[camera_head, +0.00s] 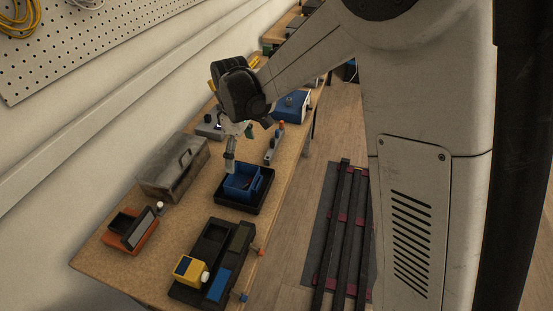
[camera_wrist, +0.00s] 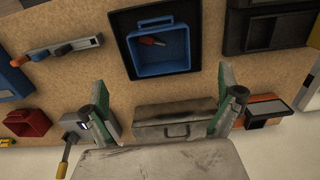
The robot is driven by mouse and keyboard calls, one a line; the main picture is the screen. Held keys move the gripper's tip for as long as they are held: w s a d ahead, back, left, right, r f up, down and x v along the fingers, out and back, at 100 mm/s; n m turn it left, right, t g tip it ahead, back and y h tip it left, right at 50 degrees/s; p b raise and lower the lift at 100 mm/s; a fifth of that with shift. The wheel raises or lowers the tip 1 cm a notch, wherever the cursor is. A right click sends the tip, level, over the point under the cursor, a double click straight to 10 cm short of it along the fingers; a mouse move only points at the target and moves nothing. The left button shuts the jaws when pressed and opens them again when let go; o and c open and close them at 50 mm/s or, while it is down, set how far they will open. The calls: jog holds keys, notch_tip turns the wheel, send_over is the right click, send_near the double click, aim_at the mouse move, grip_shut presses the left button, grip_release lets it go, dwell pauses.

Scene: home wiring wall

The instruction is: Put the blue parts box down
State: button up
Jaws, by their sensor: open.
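The blue parts box (camera_head: 241,183) sits inside a black tray (camera_head: 233,203) on the wooden workbench. In the wrist view the blue parts box (camera_wrist: 160,62) is open-topped with a small red-handled item in it, and the black tray (camera_wrist: 125,22) surrounds it. My gripper (camera_head: 230,156) is above the box's left rim in the head view. In the wrist view my gripper (camera_wrist: 170,100) has its two green-edged fingers spread wide with nothing between them. The fingers are apart from the box there.
A grey metal toolbox (camera_head: 175,165) stands left of the tray. An orange device (camera_head: 130,228) and a dark organizer (camera_head: 212,262) with a yellow item (camera_head: 190,269) lie nearer. A blue case (camera_head: 291,106) stands farther back. Bare bench shows between them.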

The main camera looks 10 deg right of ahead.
jog(key=s+d+r+m+t, duration=0.3)
jog(key=s+d+r+m, duration=0.3)
jog(key=s+d+r, duration=0.6)
jog(key=s+d+r+m+t, duration=0.2)
jog(key=s+d+m+t, duration=0.2)
jog(key=s, duration=0.8)
jog(key=shift+s+d+m, duration=0.3)
jog(key=shift+d+m, duration=0.6)
jog(key=shift+m, duration=0.2)
